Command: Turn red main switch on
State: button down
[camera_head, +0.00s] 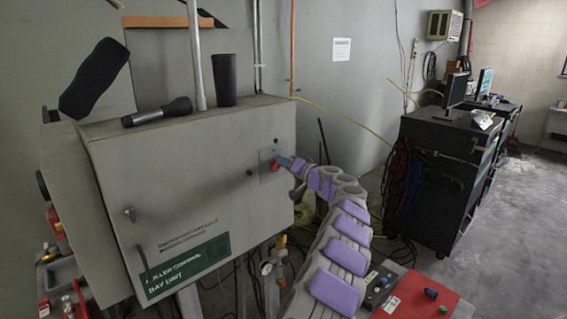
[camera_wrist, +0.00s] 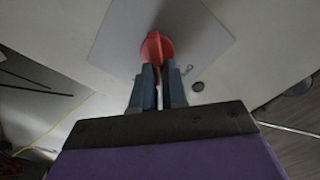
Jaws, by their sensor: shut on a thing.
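The red main switch (camera_head: 276,167) sits on a light square plate (camera_head: 265,172) at the upper right of the grey cabinet's front. My gripper (camera_head: 283,162) reaches it from the right, at the end of my grey and purple arm. In the wrist view the red switch (camera_wrist: 157,48) is round, with a raised grip across it. My gripper's two blue-grey fingers (camera_wrist: 159,72) are shut on the switch's lower part, one on each side, with a thin gap between them. The plate (camera_wrist: 190,25) lies behind the switch, tilted in the picture.
The grey cabinet (camera_head: 190,200) has a dark flashlight (camera_head: 157,112) and a black cylinder (camera_head: 225,80) on top. A red panel with buttons (camera_head: 415,292) is at the lower right. A black wheeled cabinet (camera_head: 440,180) stands farther right, with free floor beyond it.

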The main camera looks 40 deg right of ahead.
jog(key=shift+d+f+m+p, duration=0.15)
jog(key=shift+f+m+p, duration=0.3)
jog(key=shift+m, duration=1.1)
jog(key=shift+d+f+m+p, duration=0.15)
jog(key=shift+m+p, duration=0.45)
jog(key=shift+m, duration=1)
jog(key=shift+d+f+m+p, duration=0.1)
jog(key=shift+f+m+p, duration=0.35)
jog(key=shift+m, duration=1.1)
jog(key=c, duration=1.2)
grip_release()
jog(key=shift+d+r, duration=0.1)
jog(key=shift+r, duration=0.05)
jog(key=shift+o, duration=0.2)
jog(key=shift+r, duration=0.15)
jog(key=s+d+p, duration=0.1)
jog(key=s, duration=1.6)
jog(key=shift+d+f, duration=0.2)
jog(key=shift+d, duration=0.05)
